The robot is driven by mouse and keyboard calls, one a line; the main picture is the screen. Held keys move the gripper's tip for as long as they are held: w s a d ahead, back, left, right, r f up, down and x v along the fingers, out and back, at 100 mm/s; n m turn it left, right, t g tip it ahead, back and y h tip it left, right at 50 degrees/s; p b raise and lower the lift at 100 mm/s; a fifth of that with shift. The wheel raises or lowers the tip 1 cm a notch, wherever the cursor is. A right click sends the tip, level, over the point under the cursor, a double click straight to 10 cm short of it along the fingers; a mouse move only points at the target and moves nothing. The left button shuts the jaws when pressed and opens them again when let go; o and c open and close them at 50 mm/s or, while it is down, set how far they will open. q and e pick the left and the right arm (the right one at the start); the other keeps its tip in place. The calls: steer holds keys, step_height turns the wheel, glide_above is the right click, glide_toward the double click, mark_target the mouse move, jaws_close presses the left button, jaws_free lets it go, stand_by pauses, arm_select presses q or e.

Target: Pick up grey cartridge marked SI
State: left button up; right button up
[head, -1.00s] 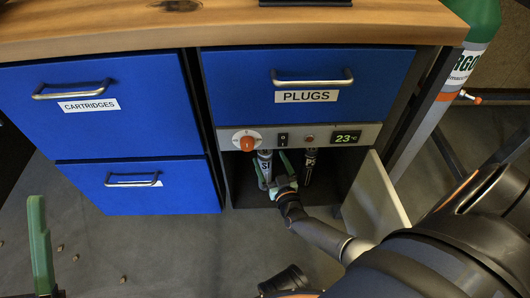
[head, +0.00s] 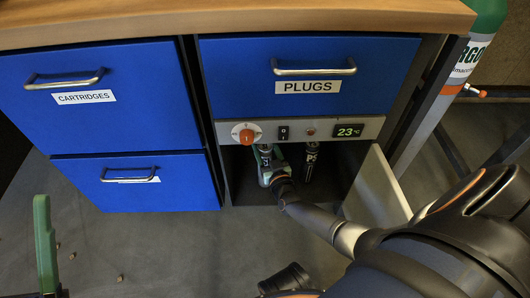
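The grey cartridge marked SI (head: 265,148) stands at the left inside the open compartment under the control panel. Only its upper part shows; my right gripper (head: 268,158) covers its lower part and most of the label. The green fingers lie on either side of the cartridge. I cannot tell whether they press on it or leave a gap. My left gripper (head: 44,240) is at the far left, low in the head view, away from the cabinet. Its green finger points up, and its opening cannot be made out.
A second cartridge (head: 312,160), with a label starting with P, stands to the right in the compartment. The compartment door (head: 377,190) is open at the right. Above are a control panel (head: 300,131) with an orange knob and the PLUGS drawer (head: 310,85). The CARTRIDGES drawer (head: 100,90) is shut.

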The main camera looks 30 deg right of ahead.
jaws_close()
stand_by(0.3)
steer(key=shift+r, duration=0.15)
